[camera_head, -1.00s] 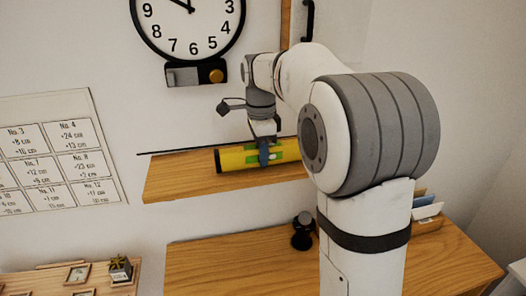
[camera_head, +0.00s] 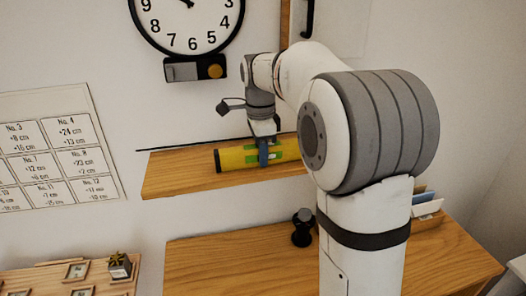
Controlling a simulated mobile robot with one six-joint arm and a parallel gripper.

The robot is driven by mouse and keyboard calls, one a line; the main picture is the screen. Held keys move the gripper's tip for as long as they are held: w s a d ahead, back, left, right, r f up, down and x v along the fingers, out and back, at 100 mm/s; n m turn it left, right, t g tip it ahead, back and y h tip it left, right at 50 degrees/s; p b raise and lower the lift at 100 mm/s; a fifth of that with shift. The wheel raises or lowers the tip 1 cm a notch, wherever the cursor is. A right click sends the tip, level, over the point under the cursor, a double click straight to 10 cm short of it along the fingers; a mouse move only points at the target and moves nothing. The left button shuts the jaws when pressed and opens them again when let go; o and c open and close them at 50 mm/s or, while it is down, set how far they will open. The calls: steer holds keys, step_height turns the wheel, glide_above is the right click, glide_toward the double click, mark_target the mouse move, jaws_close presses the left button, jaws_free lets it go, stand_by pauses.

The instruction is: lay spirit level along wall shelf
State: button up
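The spirit level (camera_head: 236,158) is a yellow bar with a black end cap and green patches. It lies lengthwise, level with and over the wooden wall shelf (camera_head: 170,178). Whether its underside touches the board I cannot tell. My gripper (camera_head: 263,153) points down from above with a finger across the front face of the level, and appears shut on it. The far finger is hidden behind the level. My arm hides the right end of the level and the right part of the shelf.
A wooden desk (camera_head: 230,262) below carries a small black object (camera_head: 302,228) and a card holder (camera_head: 426,211). The left part of the shelf is bare.

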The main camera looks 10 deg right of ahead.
steer(key=o, duration=0.5)
step_height(320, 180, up, 7)
steer(key=shift+f, duration=0.1)
steer(key=shift+r, duration=0.35)
steer(key=shift+s+r, duration=0.1)
steer(key=shift+s, duration=0.1)
steer(key=s+f+n+t, duration=0.1)
steer(key=s+f+n, duration=0.6)
steer(key=s, duration=0.5)
steer(key=s+f+n+t, duration=0.2)
steer(key=s+f+n, duration=0.6)
steer(key=s+n, duration=0.3)
steer(key=shift+s+d, duration=0.3)
steer(key=shift+s, duration=0.55)
